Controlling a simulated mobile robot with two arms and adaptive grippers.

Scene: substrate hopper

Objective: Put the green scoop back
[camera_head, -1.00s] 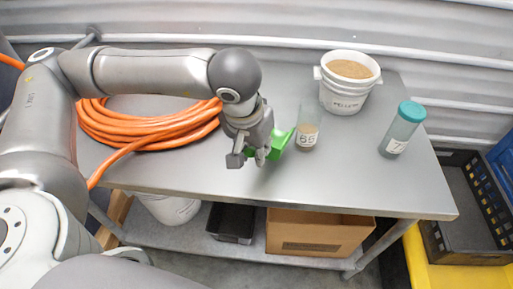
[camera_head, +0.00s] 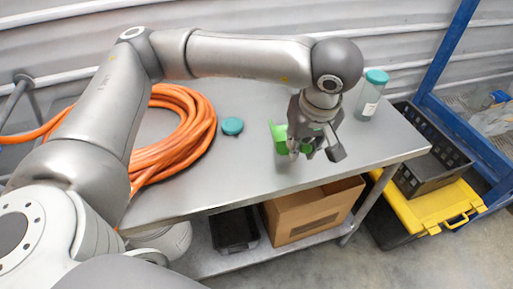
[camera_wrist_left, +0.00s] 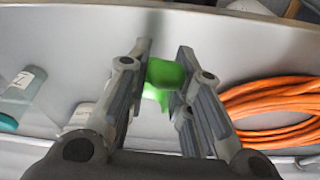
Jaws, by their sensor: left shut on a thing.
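My left gripper (camera_head: 318,152) is shut on the green scoop (camera_head: 279,138) above the right half of the metal table. The green scoop also shows in the left wrist view (camera_wrist_left: 165,74), between the fingers of my left gripper (camera_wrist_left: 163,48). Part of the scoop is hidden by the gripper. Whether it touches the table I cannot tell. My right gripper is not in view.
A teal-lidded jar (camera_head: 367,98) stands right of my gripper on the metal table (camera_head: 200,190). A loose teal lid (camera_head: 232,126) lies left of it. A coiled orange hose (camera_head: 183,140) covers the left side. The table's front middle is clear.

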